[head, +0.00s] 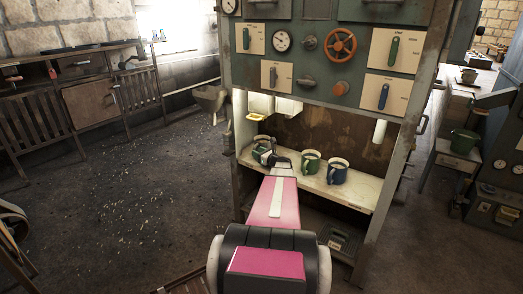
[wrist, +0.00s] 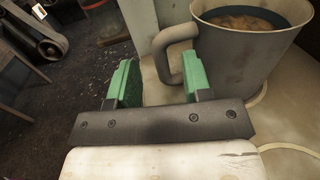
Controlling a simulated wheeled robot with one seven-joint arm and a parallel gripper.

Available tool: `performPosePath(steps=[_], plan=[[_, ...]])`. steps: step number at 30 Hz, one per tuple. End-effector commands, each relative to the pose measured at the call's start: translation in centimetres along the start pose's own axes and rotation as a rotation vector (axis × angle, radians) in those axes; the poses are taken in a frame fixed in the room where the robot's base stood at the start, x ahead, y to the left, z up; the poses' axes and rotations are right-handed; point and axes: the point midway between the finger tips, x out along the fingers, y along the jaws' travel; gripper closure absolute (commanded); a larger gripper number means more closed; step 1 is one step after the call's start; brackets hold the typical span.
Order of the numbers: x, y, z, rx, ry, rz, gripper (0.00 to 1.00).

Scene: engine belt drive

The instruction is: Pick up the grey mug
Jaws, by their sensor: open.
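The grey mug (wrist: 240,58) stands upright at the upper right of the wrist view, with brown contents inside. Its handle (wrist: 172,48) sticks out left toward my gripper (wrist: 164,82). My gripper is open, its two green fingers apart. The handle's lower end shows in the gap, close to the right finger; I cannot tell whether they touch. In the head view my gripper (head: 266,155) is at the left end of the cabinet shelf, and the mug there is mostly hidden by it.
A green mug (head: 310,162) and a blue mug (head: 338,172) stand to the right on the pale shelf (head: 359,191). The cabinet's side post and the panel with knobs and a red wheel (head: 340,45) frame the opening. Open floor lies to the left.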

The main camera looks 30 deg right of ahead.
Motion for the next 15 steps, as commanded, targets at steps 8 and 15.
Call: performPosePath(steps=[8,15], plan=[[3.5,0.0,-0.2,-0.001,0.001,0.000,0.55],[3.5,0.0,-0.2,-0.001,0.001,0.000,0.65]])
